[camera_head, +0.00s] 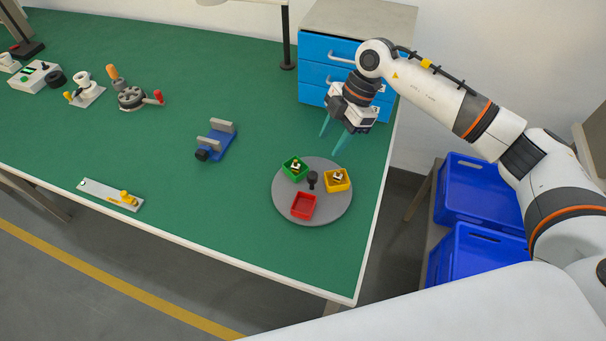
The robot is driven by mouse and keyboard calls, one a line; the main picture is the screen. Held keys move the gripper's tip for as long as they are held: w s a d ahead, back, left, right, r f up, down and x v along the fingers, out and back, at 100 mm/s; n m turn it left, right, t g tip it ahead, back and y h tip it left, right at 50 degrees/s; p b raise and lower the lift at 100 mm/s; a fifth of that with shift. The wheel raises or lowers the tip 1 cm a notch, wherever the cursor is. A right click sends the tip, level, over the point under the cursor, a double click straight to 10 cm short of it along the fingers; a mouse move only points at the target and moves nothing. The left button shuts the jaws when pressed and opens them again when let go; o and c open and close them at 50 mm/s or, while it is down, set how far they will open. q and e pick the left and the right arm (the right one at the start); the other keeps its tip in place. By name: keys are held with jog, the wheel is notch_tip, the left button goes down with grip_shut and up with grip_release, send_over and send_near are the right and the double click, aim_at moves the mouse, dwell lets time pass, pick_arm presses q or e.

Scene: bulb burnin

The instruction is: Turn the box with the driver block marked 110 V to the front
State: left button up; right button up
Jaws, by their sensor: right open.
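A round grey turntable (285,205) lies on the green table near its right front corner, with a black knob (313,178) at its middle. Three small boxes sit on it. The green box (287,174) is at the back left and the yellow box (345,186) at the right; each holds a small block with dark and light parts. The red box (303,206) is at the front and looks empty. The markings on the blocks are too small to read. My right gripper (331,142) is open and empty, above and behind the turntable. My left gripper is out of view.
A blue vise (215,142) stands left of the turntable. A blue drawer cabinet (314,75) is at the back, near my right gripper. A grey plate with a yellow part (105,194) lies at the front left edge. Blue crates (478,195) stand right of the table.

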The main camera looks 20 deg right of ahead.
jog(key=p, duration=0.1)
send_near(314, 174)
jog(key=x, duration=0.2)
jog(key=p+x, duration=0.1)
jog(key=x, duration=0.5)
jog(key=shift+a+r, duration=0.1)
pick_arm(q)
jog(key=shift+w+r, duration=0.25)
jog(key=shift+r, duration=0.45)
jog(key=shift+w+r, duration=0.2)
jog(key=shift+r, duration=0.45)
pick_arm(e)
jog(key=shift+a+f, duration=0.2)
jog(key=shift+f, duration=0.5)
grip_shut()
